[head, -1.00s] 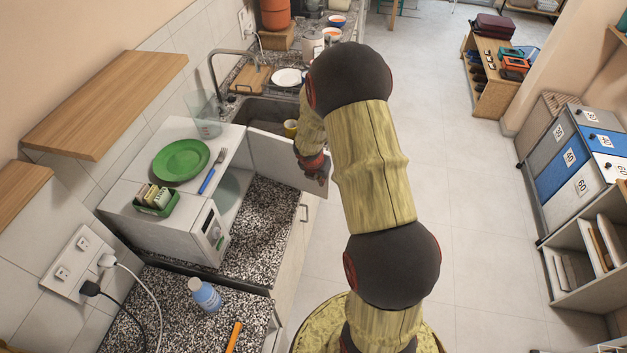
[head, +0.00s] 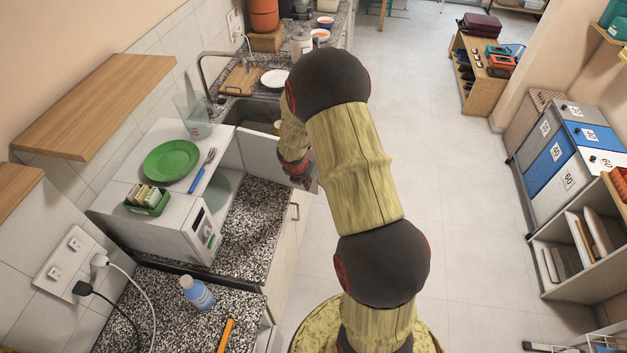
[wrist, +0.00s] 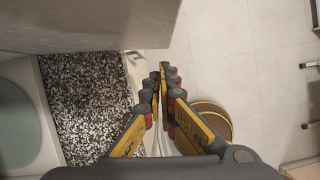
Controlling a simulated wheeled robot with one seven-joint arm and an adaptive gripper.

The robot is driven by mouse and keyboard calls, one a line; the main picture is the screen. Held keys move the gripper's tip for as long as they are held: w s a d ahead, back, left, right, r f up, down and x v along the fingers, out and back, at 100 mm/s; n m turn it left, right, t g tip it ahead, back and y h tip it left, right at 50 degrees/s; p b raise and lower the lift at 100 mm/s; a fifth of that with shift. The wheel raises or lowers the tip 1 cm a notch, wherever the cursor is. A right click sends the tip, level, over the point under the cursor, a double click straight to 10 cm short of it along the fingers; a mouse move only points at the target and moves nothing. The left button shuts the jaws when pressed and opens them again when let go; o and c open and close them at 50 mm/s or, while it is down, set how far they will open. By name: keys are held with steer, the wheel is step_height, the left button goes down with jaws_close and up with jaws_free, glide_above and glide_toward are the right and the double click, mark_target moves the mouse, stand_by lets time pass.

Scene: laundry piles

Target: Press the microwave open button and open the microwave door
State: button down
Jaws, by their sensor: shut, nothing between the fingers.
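The white microwave (head: 165,225) stands on the speckled counter at the left in the head view. Its door (head: 262,158) stands wide open, swung out toward the sink side. The door's face also fills the top left of the wrist view (wrist: 95,25). The round plate inside the microwave shows in the wrist view (wrist: 20,130). The control panel with its buttons (head: 207,233) is on the near front corner. My gripper (wrist: 162,75) is shut and empty, beside the door's free edge. In the head view my gripper (head: 302,178) is partly hidden by my arm.
A green plate (head: 170,160), a fork (head: 203,170) and a green holder with packets (head: 148,200) lie on the microwave. A bottle (head: 197,293) stands on the near counter (head: 170,310). The floor to the right is clear.

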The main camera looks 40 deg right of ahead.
steer(key=p+v, duration=0.1)
steer(key=v, duration=0.9)
steer(key=shift+p, duration=0.3)
steer(key=s+a+r+m+g+b, duration=0.1)
steer(key=s+a+m, duration=0.1)
steer(key=s+m, duration=0.45)
steer(key=s+a+r+m+g+b, duration=0.1)
steer(key=s+a+m+g, duration=0.2)
steer(key=m, duration=0.6)
steer(key=s+a+r+m+t+y+b, duration=0.1)
steer(key=s+a+m+t+y+b, duration=0.1)
steer(key=s+a+b, duration=0.4)
steer(key=s+a+r+m+t+y+b, duration=0.1)
steer(key=s+a+m+t+b, duration=0.4)
steer(key=a+b, duration=0.8)
steer(key=shift+s+r+m+y+b, duration=0.45)
steer(key=shift+s+m+b, duration=0.25)
steer(key=shift+s, duration=0.2)
steer(key=shift+a, duration=0.1)
